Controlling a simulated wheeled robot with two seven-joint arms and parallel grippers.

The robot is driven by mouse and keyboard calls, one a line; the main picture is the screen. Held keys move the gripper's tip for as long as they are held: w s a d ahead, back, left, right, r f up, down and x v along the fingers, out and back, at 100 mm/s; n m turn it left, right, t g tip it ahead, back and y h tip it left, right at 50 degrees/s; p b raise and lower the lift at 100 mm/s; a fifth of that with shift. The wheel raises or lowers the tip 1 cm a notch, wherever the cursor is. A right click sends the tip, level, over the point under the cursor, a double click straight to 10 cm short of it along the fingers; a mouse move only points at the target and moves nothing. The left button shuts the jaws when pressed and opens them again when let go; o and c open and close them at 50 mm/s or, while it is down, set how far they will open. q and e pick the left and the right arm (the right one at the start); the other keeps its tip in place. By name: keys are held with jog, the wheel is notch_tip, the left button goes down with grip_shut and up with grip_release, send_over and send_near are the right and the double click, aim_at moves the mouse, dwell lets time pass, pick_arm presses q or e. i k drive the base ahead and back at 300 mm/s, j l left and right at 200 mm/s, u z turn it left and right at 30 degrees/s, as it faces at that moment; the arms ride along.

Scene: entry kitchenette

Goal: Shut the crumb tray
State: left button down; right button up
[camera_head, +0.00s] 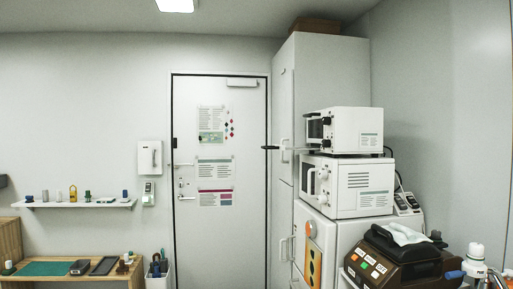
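A white toaster oven (357,131) stands on top of a white microwave (345,187) at the right of the head view. Its front, with dark glass and knobs, faces left. At the level of its bottom edge a thin bar with a dark end (270,148) sticks out to the left, across the tall cabinet front. It may be the crumb tray, pulled out, but it is too small to tell surely. Neither of my grippers shows in this view.
A tall cabinet (328,80) stands behind the appliances. A brown and black machine (403,262) with a cloth on top is at the lower right. A closed white door (220,235) is at the centre. A shelf (118,205) and a wooden bench (130,276) are at the left.

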aim_at(282, 147)
jog(key=i+j+z, duration=0.15)
jog(key=i+j, duration=0.15)
jog(key=i, duration=0.5)
jog(key=i+j+z, duration=0.2)
jog(key=i+j, duration=0.15)
jog(key=i, duration=0.45)
jog(key=i+j+z, duration=0.15)
jog(key=i+j, duration=0.35)
jog(key=i, duration=0.25)
jog(key=i+j+z, duration=0.2)
jog(key=i+j, duration=0.4)
jog(key=i, duration=0.1)
